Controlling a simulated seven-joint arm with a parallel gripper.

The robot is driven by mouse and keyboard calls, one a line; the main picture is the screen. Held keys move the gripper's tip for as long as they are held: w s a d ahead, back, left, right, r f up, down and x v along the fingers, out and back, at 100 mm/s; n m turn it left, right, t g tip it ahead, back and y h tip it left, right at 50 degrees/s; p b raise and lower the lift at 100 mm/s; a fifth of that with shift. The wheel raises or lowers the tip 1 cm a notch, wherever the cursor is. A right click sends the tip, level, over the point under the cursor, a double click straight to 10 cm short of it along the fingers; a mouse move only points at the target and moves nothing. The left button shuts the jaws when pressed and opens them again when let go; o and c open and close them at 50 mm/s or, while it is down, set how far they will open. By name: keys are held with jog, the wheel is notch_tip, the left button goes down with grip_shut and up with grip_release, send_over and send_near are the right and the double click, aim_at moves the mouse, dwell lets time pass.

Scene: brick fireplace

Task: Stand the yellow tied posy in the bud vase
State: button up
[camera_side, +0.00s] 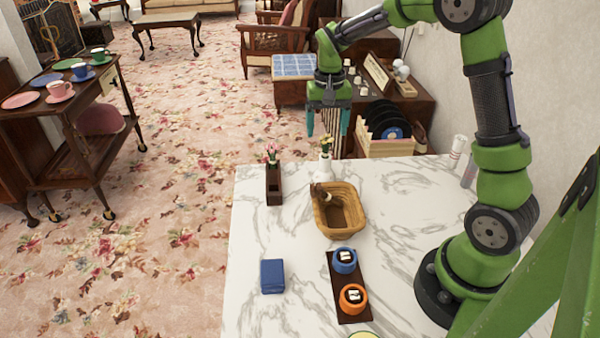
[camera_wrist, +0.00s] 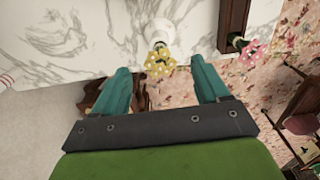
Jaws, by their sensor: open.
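The yellow tied posy (camera_side: 326,143) stands upright in a white bud vase (camera_side: 325,165) near the table's far edge. The wrist view shows the yellow flower head (camera_wrist: 160,61) and the white vase (camera_wrist: 158,31) behind it. My gripper (camera_side: 327,128) is open above the vase, with its teal fingers apart and nothing held between them. In the wrist view the fingers (camera_wrist: 161,65) show on either side of the flower head, apart from it. The posy's stem is mostly hidden inside the vase.
A wicker basket (camera_side: 350,222) holding a brown item is in front. A blue box (camera_side: 272,276) and a dark tray (camera_side: 338,298) with blue and orange pots are nearer.

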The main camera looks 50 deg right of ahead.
notch_tip(320, 180, up, 14)
dwell(0.3)
jog(key=shift+r, duration=0.1)
jog(key=s+a+f+n+t+y, duration=0.1)
jog(key=s+a+n+t, duration=0.1)
jog(key=s+a, duration=0.5)
jog(key=s+a+f+n+t+y, duration=0.1)
jog(key=s+a+t, duration=0.4)
jog(key=s, duration=0.5)
jog(key=a+f+n, duration=0.1)
jog(key=a, duration=0.1)
jog(key=shift+s+a+f+n, duration=0.2)
jog(key=shift+a+f+n, duration=0.1)
jog(key=shift+n, duration=0.1)
